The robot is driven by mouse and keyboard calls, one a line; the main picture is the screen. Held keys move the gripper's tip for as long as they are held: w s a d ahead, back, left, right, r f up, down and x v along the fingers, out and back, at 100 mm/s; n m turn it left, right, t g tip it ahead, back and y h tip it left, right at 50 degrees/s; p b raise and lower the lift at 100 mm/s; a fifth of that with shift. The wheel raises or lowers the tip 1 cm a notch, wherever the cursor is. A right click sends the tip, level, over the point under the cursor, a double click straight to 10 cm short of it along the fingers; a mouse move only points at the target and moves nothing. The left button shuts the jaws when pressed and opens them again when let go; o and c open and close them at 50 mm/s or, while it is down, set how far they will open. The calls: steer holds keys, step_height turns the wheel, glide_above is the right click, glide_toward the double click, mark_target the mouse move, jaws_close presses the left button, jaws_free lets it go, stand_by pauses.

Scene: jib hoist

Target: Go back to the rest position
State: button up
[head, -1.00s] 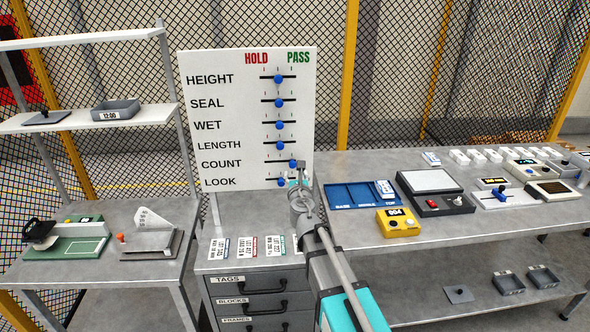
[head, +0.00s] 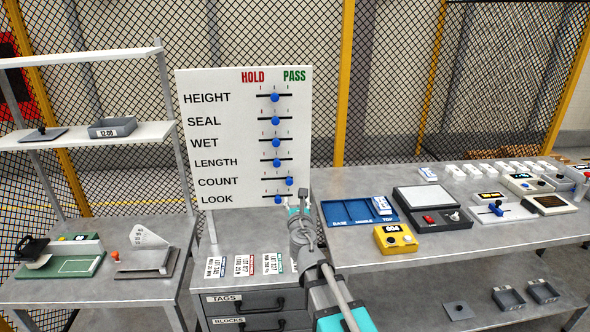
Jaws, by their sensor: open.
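My gripper (head: 299,205) is in front of the lower right corner of the white slider board (head: 222,150). It looks empty and its jaws are open, though small and partly hidden by my arm. The board has rows HEIGHT, SEAL, WET, LENGTH, COUNT and LOOK under HOLD and PASS. The COUNT knob (head: 289,182) is to the right, on the PASS side. The HEIGHT knob (head: 275,97) and the LOOK knob (head: 278,200) are near mid-track, as are the others. My gripper is just right of the LOOK knob; I cannot tell how far from the board.
Label cards (head: 244,265) lie on the drawer cabinet (head: 258,303) below the board. On the right bench are a blue tray (head: 341,213), a yellow device (head: 395,238) and a grey scale (head: 423,198). A shelf rack (head: 150,133) and a green-based device (head: 70,263) are left.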

steer(key=s+d+f+m+g+h, duration=0.3)
steer(key=d+f+m+g+h, duration=0.1)
steer(key=d+m, duration=0.55)
steer(key=s+d+f+m+g+h, duration=0.3)
steer(key=d+f+m+h, duration=0.15)
steer(key=d+m, duration=0.5)
steer(key=s+a+f+m+g+y, duration=0.1)
steer(key=s+f+m+g+y, duration=0.2)
steer(key=s+f+m+g, duration=0.2)
steer(key=s+a+f+m+g+y, duration=0.1)
steer(key=s+f+m+g+y, duration=0.3)
steer(key=s+m, duration=0.8)
steer(key=shift+a+f+m+g, duration=0.3)
steer(key=shift+f+g, duration=0.2)
steer(key=shift+g, duration=0.5)
